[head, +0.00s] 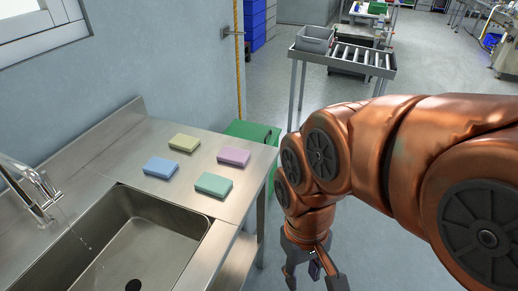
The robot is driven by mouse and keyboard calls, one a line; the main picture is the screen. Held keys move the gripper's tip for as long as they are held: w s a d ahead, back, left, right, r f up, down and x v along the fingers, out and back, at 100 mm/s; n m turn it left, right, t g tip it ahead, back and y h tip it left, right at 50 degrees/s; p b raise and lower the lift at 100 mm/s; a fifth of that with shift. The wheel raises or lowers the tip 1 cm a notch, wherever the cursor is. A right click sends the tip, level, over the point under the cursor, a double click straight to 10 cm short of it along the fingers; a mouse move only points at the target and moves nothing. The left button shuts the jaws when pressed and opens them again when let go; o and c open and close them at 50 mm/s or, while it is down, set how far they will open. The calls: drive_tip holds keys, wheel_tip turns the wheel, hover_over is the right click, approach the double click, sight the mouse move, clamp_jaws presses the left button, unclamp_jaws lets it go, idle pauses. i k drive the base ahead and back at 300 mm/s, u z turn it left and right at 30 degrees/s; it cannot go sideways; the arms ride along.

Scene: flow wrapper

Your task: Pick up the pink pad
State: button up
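The pink pad (233,157) lies flat on the steel counter (128,150), at the right of a loose group of pads. A yellow pad (184,143), a blue pad (160,167) and a green pad (213,185) lie apart from it. My gripper (313,281) hangs at the bottom of the view, right of the counter and clear of the pads. Its fingers are spread apart, with nothing seen between them. The lower fingertips are partly cut off by the picture's edge.
A sink (140,240) with running water from a tap (38,195) is at left. A green bin (250,131) stands behind the counter's right end. A roller conveyor (350,54) with a grey tote (314,39) is further back. A wall rises behind the counter.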

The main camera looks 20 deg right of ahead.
sight(235, 156)
drive_tip(key=z, duration=0.05)
drive_tip(key=k, duration=0.5)
drive_tip(key=z, duration=1)
drive_tip(key=i, duration=0.85)
drive_tip(key=u, duration=2.65)
